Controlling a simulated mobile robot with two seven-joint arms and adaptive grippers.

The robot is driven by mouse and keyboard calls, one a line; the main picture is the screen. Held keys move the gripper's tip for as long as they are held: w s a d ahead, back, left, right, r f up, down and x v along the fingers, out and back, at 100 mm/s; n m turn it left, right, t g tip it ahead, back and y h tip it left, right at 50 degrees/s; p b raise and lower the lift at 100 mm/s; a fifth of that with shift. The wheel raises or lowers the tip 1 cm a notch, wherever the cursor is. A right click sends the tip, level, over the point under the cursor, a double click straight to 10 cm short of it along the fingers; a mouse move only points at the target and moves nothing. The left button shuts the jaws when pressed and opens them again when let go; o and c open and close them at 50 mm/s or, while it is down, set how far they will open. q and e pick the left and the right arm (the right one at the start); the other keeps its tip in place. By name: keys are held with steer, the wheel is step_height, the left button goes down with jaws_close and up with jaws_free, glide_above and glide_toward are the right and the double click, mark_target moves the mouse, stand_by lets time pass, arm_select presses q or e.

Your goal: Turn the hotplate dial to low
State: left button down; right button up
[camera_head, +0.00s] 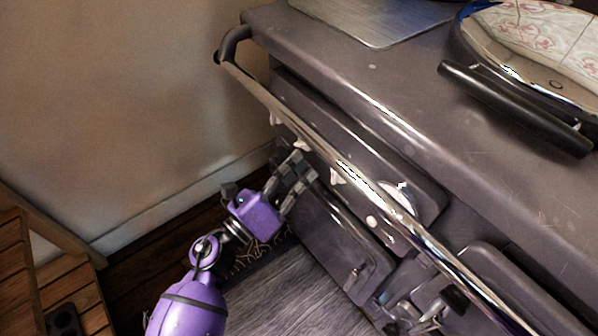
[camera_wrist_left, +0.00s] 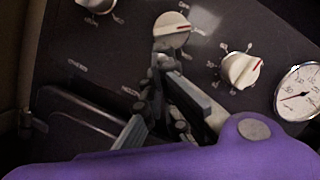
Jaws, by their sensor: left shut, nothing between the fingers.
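The stove's front panel has a row of white dials under a metal rail. In the left wrist view, the middle dial (camera_wrist_left: 172,29) has a red mark pointing right. A second dial (camera_wrist_left: 241,70) to its right has a red mark pointing up and right, and a third dial (camera_wrist_left: 97,4) is cut off at the top left. I cannot tell which controls the hotplate. My left gripper (camera_head: 300,164) is shut and empty, its fingertips (camera_wrist_left: 164,62) just below the middle dial; contact is unclear. The middle dial shows in the head view (camera_head: 301,144). My right gripper is not in view.
The rail (camera_head: 330,155) runs in front of the dials. A round gauge (camera_wrist_left: 300,95) sits right of them. A lidded hob with a black handle (camera_head: 515,108) and a flat metal plate (camera_head: 375,15) are on top. A wooden slatted piece (camera_head: 30,260) stands at the left.

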arm_select(q)
steer(key=shift+w+a+r+m+b, duration=0.1)
steer(key=shift+w+a+m+b, duration=0.2)
steer(key=shift+m+b, duration=0.15)
steer(key=shift+w+a+r+m+h+b, duration=0.1)
steer(key=shift+w+r+m+h+b, duration=0.1)
steer(key=shift+m+h+b, duration=0.35)
